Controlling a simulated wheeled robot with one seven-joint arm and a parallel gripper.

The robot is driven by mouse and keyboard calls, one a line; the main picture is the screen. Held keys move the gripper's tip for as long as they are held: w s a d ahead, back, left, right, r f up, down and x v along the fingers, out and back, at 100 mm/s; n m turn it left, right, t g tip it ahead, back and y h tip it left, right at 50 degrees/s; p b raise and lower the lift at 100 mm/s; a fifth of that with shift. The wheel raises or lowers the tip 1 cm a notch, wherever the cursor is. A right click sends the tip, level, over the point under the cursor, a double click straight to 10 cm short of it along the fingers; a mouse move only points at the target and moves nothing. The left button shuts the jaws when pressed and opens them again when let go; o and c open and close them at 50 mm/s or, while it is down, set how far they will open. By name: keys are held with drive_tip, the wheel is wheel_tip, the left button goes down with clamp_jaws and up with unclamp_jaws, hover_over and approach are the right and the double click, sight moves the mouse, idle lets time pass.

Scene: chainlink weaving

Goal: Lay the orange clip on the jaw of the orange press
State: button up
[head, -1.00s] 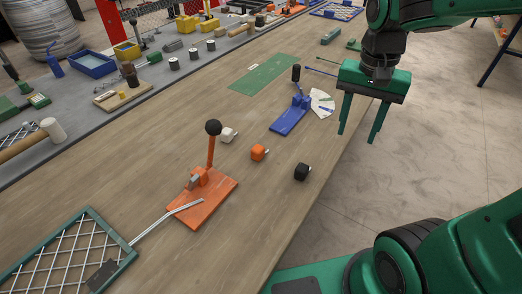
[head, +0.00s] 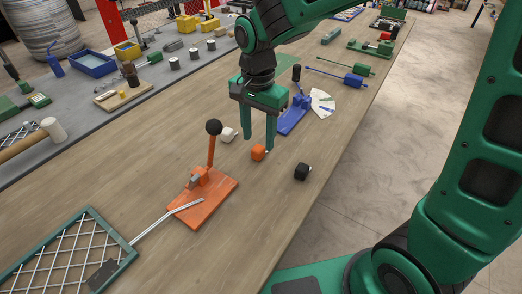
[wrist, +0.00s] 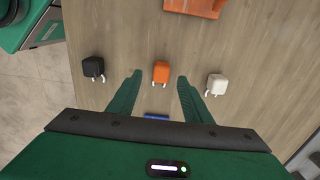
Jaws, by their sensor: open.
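The orange clip (head: 258,152) lies on the wooden table between a white clip and a black clip. In the wrist view the orange clip (wrist: 161,72) sits just ahead of and between the fingertips, its two pale prongs pointing toward my gripper. My gripper (head: 258,142) is open and empty, fingers pointing down at the orange clip; it also shows in the wrist view (wrist: 159,82). The orange press (head: 207,202) stands nearer on the table, with an upright black-knobbed lever and metal rods lying across its base. Its edge shows in the wrist view (wrist: 197,7).
The white clip (head: 228,134) is left of the orange clip and the black clip (head: 302,172) is right of it. A blue press (head: 293,120) stands behind my gripper. A framed wire mesh (head: 66,258) lies at the near left. Table between clips and orange press is clear.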

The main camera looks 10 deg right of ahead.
sight(258, 148)
drive_tip(key=shift+w+a+f, duration=0.1)
drive_tip(key=shift+f, duration=2.5)
drive_tip(key=c, duration=1.1)
